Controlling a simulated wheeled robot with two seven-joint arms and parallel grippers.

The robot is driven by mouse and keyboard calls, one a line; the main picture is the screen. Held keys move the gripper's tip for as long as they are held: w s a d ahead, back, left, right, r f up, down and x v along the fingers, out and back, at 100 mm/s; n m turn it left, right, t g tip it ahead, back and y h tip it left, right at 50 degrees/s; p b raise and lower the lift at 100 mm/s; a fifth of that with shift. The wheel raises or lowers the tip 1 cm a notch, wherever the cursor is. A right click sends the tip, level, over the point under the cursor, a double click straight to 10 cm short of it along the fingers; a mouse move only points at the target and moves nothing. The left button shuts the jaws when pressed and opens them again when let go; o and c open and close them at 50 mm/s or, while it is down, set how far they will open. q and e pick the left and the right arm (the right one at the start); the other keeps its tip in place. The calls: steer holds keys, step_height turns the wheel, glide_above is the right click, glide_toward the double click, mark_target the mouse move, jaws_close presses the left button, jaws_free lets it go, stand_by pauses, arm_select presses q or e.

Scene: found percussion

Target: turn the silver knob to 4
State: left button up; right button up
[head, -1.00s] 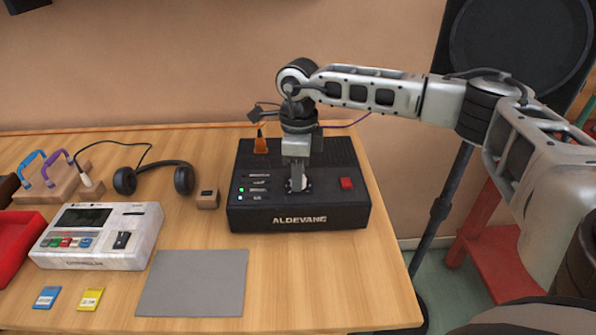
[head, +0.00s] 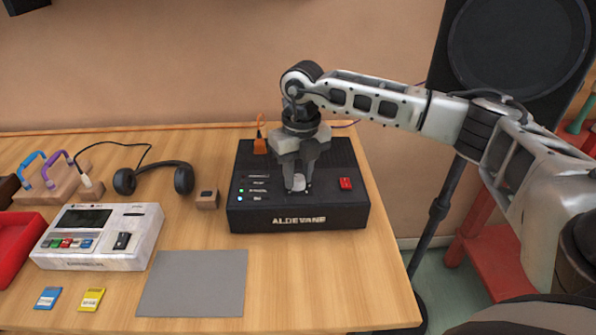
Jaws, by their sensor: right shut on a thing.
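The silver knob (head: 298,182) is on the top face of the black ALDEVANE box (head: 300,222), right of a column of small labels and lights. My right gripper (head: 298,187) points straight down over the box, with one finger on each side of the knob, shut on it. The knob's pointer and any numbers around it are too small or hidden to read. A red switch (head: 345,184) is on the box to the right of the knob. My left gripper is not in view.
An orange plug (head: 260,144) stands at the box's back. A small wooden block (head: 207,199), headphones (head: 154,178) and a white device (head: 97,236) are to the left. A grey mat (head: 193,283) lies in front. The table's right front is clear.

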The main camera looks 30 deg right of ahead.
steer(key=m, duration=0.4)
steer(key=shift+r+m, duration=0.15)
steer(key=shift+m, duration=0.15)
steer(key=m+p, duration=0.1)
steer(key=m, duration=0.8)
steer(key=shift+t+p, duration=0.3)
steer(key=shift+p, duration=0.1)
steer(key=m, duration=0.3)
steer(key=shift+h+p, duration=0.3)
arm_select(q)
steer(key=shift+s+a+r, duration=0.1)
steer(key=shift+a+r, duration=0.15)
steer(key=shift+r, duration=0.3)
arm_select(e)
steer(key=shift+m, duration=0.8)
steer(key=o, duration=1)
steer(key=shift+s, duration=0.1)
